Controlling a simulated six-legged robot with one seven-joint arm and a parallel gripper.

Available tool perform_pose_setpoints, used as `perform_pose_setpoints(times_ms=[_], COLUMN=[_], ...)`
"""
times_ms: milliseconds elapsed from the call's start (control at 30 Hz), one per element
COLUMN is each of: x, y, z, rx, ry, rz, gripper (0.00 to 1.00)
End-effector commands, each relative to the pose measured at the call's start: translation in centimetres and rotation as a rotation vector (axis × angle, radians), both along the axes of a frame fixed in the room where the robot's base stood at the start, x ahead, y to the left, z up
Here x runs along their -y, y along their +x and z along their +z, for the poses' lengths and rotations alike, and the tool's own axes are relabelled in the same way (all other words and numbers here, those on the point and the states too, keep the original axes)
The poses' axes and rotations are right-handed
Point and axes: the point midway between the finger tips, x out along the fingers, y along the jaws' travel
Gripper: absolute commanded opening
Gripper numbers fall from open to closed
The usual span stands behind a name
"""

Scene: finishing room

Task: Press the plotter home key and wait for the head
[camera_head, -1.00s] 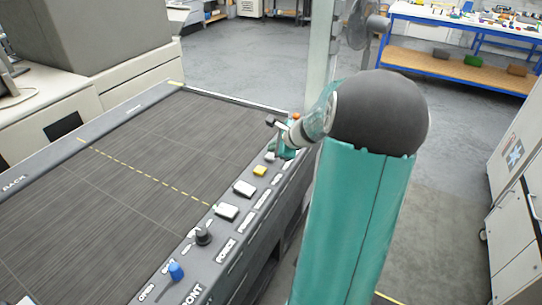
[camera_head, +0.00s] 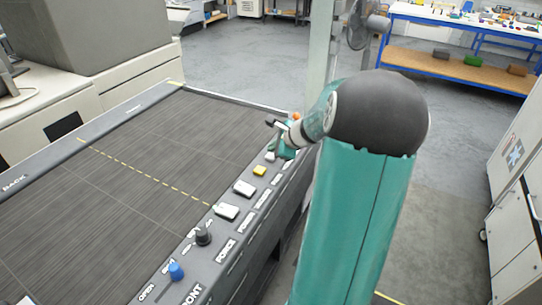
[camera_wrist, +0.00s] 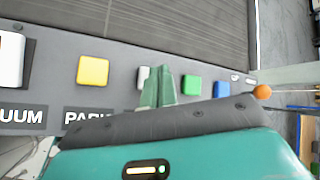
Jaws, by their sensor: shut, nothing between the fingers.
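The plotter's control strip (camera_head: 215,257) runs along the near right edge of its dark bed (camera_head: 150,150). My gripper (camera_head: 284,153) is shut and empty over the far part of this strip. In the wrist view its green fingertips (camera_wrist: 162,70) overlap a white key (camera_wrist: 143,75), which is partly hidden. A yellow key (camera_wrist: 93,71) labelled PARK is left of them. A green key (camera_wrist: 191,85) and a blue key (camera_wrist: 221,88) are to the right. No HOME label is readable. I cannot tell whether the fingers touch a key. I cannot make out the plotter head.
An orange knob (camera_wrist: 262,92) stands at the strip's far end. White keys (camera_head: 227,211), a black knob (camera_head: 203,235) and a blue knob (camera_head: 176,271) line the near part. A workbench (camera_head: 465,22) stands at the back right. Grey floor is clear behind the plotter.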

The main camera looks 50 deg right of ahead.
Motion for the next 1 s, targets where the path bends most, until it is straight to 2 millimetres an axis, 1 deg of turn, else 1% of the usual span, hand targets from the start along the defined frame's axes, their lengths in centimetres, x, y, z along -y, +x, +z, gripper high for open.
perform_pose_setpoints(times_ms=[333,1000], x=[0.0,0.0], y=[0.0,0.0], z=[-0.8,-1.2], rx=[0.000,0.000], ry=[0.000,0.000], rz=[0.002,0.000], gripper=[0.00,0.00])
